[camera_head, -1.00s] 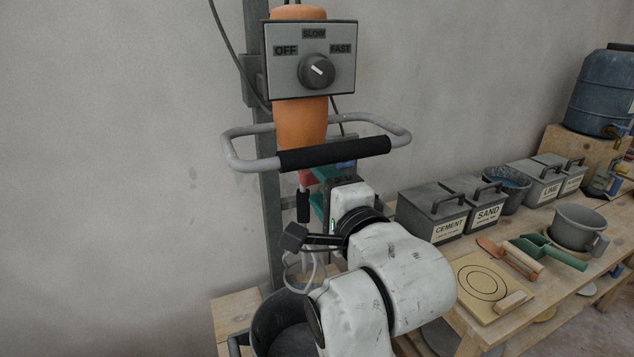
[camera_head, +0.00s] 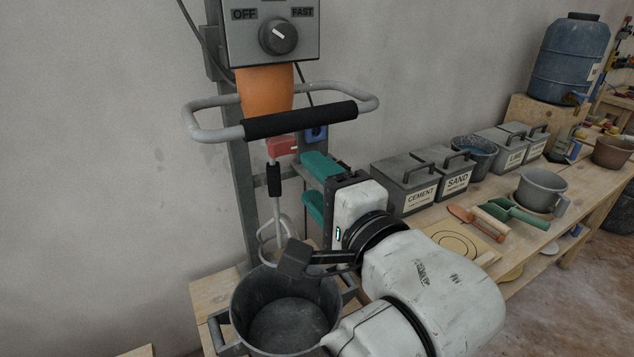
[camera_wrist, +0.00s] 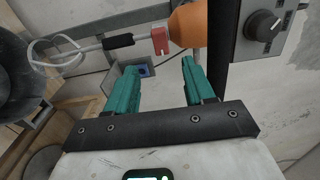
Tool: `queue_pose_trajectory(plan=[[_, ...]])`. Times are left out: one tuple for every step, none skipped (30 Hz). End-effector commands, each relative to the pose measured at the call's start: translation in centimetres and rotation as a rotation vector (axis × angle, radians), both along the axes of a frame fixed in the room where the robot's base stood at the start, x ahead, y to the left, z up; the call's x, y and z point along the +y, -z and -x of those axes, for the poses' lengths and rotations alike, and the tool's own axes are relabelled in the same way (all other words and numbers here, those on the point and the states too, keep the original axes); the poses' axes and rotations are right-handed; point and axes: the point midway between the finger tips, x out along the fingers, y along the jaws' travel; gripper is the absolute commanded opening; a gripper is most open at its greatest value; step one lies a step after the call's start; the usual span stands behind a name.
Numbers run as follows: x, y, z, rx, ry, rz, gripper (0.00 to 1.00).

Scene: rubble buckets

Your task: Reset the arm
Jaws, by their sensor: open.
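My gripper (camera_head: 312,185) is open and empty, its two teal fingers spread apart in front of the mixer post. My white arm reaches up from the lower right in the head view. In the wrist view my gripper (camera_wrist: 160,88) shows both teal fingers with a clear gap between them. Beyond the gap are a red block (camera_wrist: 160,40) on the mixer shaft and the orange mixer body (camera_wrist: 187,25). The fingers appear apart from both.
A dark bucket (camera_head: 240,312) stands below the mixer's whisk (camera_head: 277,236). The mixer's handlebar (camera_head: 300,121) and dial box (camera_head: 230,40) are above my gripper. The bench at right holds cement (camera_head: 404,197) and sand (camera_head: 456,182) bins, a grey pot (camera_head: 541,187) and a green scoop (camera_head: 518,214).

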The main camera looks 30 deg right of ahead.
Motion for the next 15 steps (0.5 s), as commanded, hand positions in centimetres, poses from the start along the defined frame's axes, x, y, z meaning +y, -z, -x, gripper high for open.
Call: queue_pose_trajectory(plan=[[0.0,0.0,-0.01,0.0,0.0,0.0,0.53],[0.0,0.0,-0.01,0.0,0.0,0.0,0.53],[0.0,0.0,-0.01,0.0,0.0,0.0,0.53],[0.0,0.0,-0.02,0.0,0.0,0.0,0.53],[0.0,0.0,-0.02,0.0,0.0,0.0,0.53],[0.0,0.0,-0.02,0.0,0.0,0.0,0.53],[0.0,0.0,-0.02,0.0,0.0,0.0,0.53],[0.0,0.0,-0.02,0.0,0.0,0.0,0.53],[0.0,-0.01,-0.02,0.0,0.0,0.0,0.53],[-0.01,0.0,-0.02,0.0,0.0,0.0,0.53],[-0.01,0.0,-0.02,0.0,0.0,0.0,0.53],[-0.01,0.0,-0.02,0.0,0.0,0.0,0.53],[-0.01,0.0,-0.02,0.0,0.0,0.0,0.53],[-0.01,0.0,-0.02,0.0,0.0,0.0,0.53],[-0.27,0.92,-0.07,0.028,0.003,0.034,0.53]])
